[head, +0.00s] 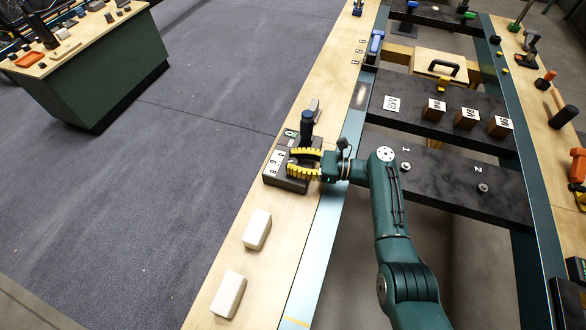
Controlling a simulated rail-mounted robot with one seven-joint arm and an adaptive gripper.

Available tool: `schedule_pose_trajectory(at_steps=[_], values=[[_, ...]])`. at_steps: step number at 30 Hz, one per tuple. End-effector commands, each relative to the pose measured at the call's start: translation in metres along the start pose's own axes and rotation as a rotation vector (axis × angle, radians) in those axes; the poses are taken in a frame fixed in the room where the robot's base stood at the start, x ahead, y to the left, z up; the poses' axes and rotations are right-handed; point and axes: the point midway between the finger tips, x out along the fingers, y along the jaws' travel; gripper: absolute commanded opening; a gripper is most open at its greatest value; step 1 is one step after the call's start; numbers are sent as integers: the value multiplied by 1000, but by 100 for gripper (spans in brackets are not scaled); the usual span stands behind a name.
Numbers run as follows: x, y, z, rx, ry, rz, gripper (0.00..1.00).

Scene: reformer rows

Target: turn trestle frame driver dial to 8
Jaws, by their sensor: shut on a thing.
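The trestle frame driver (285,184) is a dark grey box on the pale wooden bench rail, left of centre in the head view. White labels with 4, 6 and 8 show on its near left side, and a small display with a green edge reads what looks like 0 (290,133). A dark blue upright handle (307,124) stands at its far end. My gripper (298,163), with yellow ribbed fingers, reaches in from the right over the box. It is shut on the dial, which the fingers mostly hide. The dial's pointer cannot be made out.
Two white blocks (257,229) (228,294) lie on the rail nearer me. Right of the arm are dark plates with numbered posts (482,188) and brown labelled blocks (433,110). A green cabinet (100,85) stands far left. The grey floor between is clear.

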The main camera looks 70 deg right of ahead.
Motion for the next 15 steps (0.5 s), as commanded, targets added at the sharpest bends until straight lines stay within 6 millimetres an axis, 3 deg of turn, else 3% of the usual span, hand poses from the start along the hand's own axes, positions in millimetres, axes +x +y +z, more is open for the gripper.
schedule_pose_trajectory(at_steps=[1, 15], values=[[0, -2, -8, -4, 0, 33, 0], [1, 0, -2, 0, 0, 236, 0]])
